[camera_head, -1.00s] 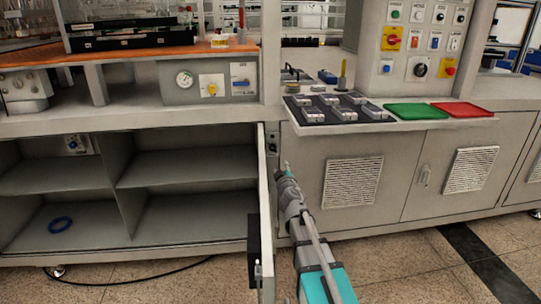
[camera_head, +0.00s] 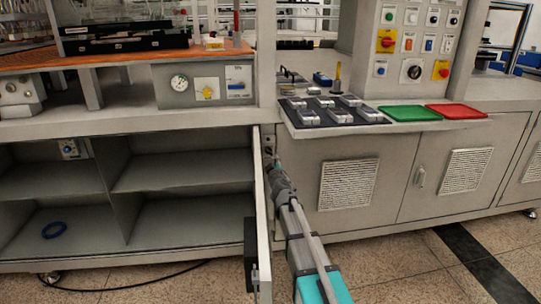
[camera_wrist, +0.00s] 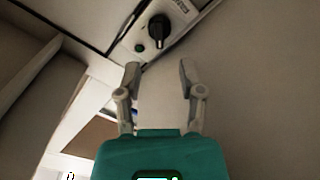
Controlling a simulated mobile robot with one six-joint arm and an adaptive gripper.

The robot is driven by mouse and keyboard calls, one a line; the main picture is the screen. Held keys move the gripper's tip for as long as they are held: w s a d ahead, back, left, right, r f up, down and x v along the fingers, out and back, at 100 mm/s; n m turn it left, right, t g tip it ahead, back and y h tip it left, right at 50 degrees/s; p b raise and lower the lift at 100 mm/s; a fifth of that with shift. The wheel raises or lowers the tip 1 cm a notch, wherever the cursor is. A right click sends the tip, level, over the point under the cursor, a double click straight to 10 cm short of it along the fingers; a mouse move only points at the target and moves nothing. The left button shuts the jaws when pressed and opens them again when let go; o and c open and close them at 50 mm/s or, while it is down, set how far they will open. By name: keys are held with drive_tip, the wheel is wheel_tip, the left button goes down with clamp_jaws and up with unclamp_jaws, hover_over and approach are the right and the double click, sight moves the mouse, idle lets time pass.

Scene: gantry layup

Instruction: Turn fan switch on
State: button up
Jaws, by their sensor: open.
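A black rotary knob (camera_wrist: 158,27) sits on a light plate with a small green light or button (camera_wrist: 139,48) in the wrist view. The plate's label is too blurred to read, so I cannot confirm it is the fan switch. My gripper (camera_wrist: 159,75) is open and empty, with its fingertips below the knob in the picture and apart from it. In the head view, my gripper (camera_head: 270,160) is beside the open cabinet door, close to the narrow post. There the plate is small and partly hidden by my gripper.
The open cabinet door (camera_head: 262,215) stands just left of my arm. Open shelves (camera_head: 185,180) lie further left, with a blue ring (camera_head: 54,230). A vented panel (camera_head: 348,184) is to the right. A worktop ledge with a green tray (camera_head: 413,113) and a red tray (camera_head: 457,111) juts out above.

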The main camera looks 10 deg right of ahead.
sight(270, 153)
drive_tip(key=w, duration=0.7)
drive_tip(key=shift+w, duration=0.15)
clamp_jaws()
drive_tip(key=shift+d, duration=0.2)
drive_tip(key=shift+a, duration=0.1)
